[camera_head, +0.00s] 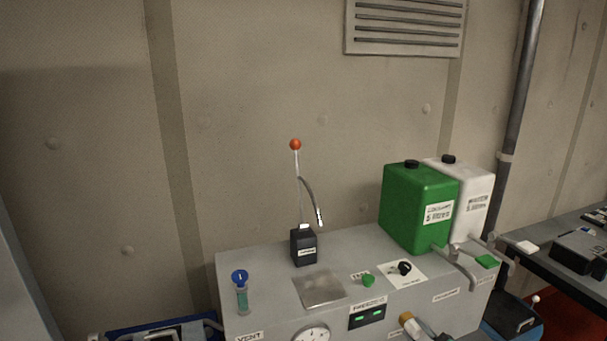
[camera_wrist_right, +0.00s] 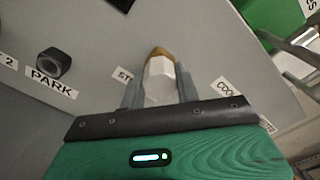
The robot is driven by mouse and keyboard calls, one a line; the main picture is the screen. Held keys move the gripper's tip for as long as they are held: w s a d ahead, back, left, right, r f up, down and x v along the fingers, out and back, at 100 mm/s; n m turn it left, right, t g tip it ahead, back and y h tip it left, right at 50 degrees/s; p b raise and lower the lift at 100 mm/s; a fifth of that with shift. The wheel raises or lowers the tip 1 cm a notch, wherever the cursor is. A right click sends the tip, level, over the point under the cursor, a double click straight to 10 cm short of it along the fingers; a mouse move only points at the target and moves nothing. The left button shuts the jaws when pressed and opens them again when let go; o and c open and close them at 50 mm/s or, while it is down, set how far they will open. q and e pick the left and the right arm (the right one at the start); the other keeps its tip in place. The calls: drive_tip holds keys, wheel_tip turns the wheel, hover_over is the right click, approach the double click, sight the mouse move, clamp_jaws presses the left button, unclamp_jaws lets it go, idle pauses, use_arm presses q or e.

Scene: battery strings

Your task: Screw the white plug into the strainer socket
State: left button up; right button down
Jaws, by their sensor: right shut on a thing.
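The white plug (camera_wrist_right: 159,80), a hex body with a brass-coloured end, sits between the two grey fingers of my right gripper (camera_wrist_right: 158,90) in the right wrist view. The gripper is shut on it. The brass end points away from the gripper, toward the grey panel. The plug also shows small at the bottom of the head view (camera_head: 414,327), at the cabinet's front. The strainer socket is not visible; a label starting "ST" (camera_wrist_right: 123,75) is partly hidden beside the plug. I cannot tell whether the brass end touches or enters a socket. My left gripper is not in view.
The grey cabinet (camera_head: 262,290) carries a green jug (camera_head: 410,205), a white jug (camera_head: 478,190), a black box with an orange-tipped rod (camera_head: 304,247) and a round gauge (camera_head: 311,334). A dark round fitting (camera_wrist_right: 55,62) stands out above the "PARK" label.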

drive_tip(key=c, duration=0.9)
unclamp_jaws()
drive_tip(key=shift+v, duration=2.55)
